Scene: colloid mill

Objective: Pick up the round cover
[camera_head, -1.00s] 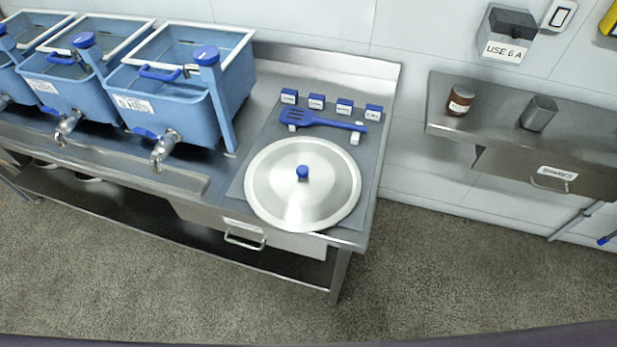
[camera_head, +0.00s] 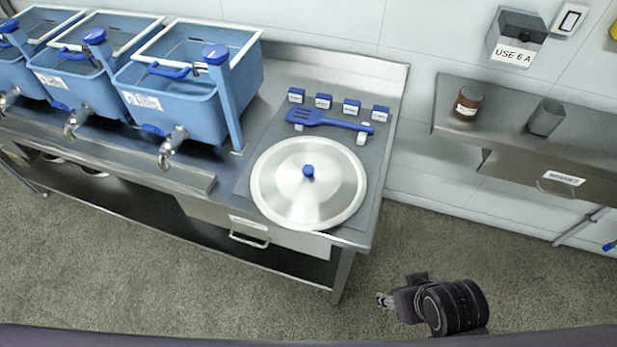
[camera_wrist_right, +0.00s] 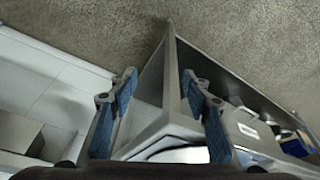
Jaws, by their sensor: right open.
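The round cover (camera_head: 285,190) is a shiny steel disc with a blue knob (camera_head: 308,171) at its centre. It lies flat on a grey mat (camera_head: 243,180) at the right end of the steel table in the head view. My right gripper (camera_head: 384,300) is in front of the table's right corner, over the floor, apart from the cover. In the right wrist view its two blue-padded fingers (camera_wrist_right: 160,100) are spread with nothing between them. A pale rounded edge, possibly the cover, shows low in that view. My left gripper is not in view.
A blue spatula (camera_head: 330,120) rests on white supports behind the cover, with several small blue-and-white blocks behind it. Blue tanks (camera_head: 175,100) with taps stand to the left. A wall shelf (camera_head: 500,125) at right holds a brown jar (camera_head: 468,101) and a grey cup (camera_head: 545,117).

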